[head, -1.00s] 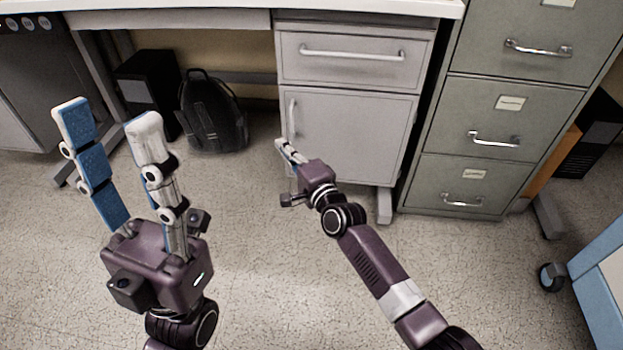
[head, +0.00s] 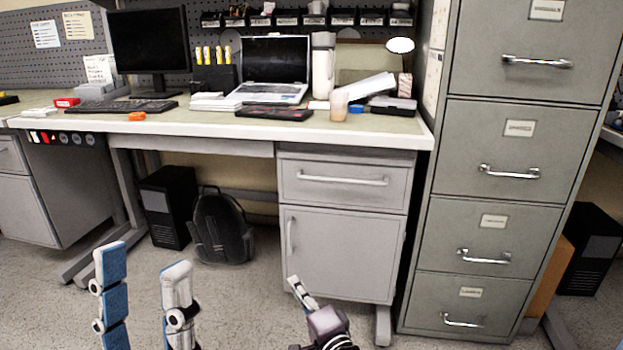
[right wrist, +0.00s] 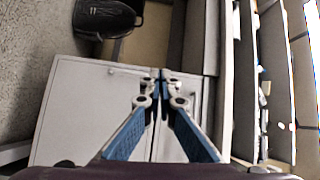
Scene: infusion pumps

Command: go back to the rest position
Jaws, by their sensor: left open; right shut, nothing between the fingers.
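My left gripper (head: 145,262) shows at the bottom left of the head view. Its two blue-and-white fingers point up and stand apart, with nothing between them. My right gripper (head: 292,280) shows at the bottom middle of the head view, in front of the low cabinet. In the right wrist view its blue fingers (right wrist: 161,74) meet at the tips and hold nothing. The lower parts of both arms are out of the head view.
A desk (head: 200,124) with a monitor (head: 148,42) and laptop (head: 272,65) stands ahead. Under it are a drawer cabinet (head: 340,245), a black backpack (head: 222,228) and a black computer case (head: 168,205). A tall filing cabinet (head: 500,215) stands at right. Some bare floor (head: 240,300) shows in front.

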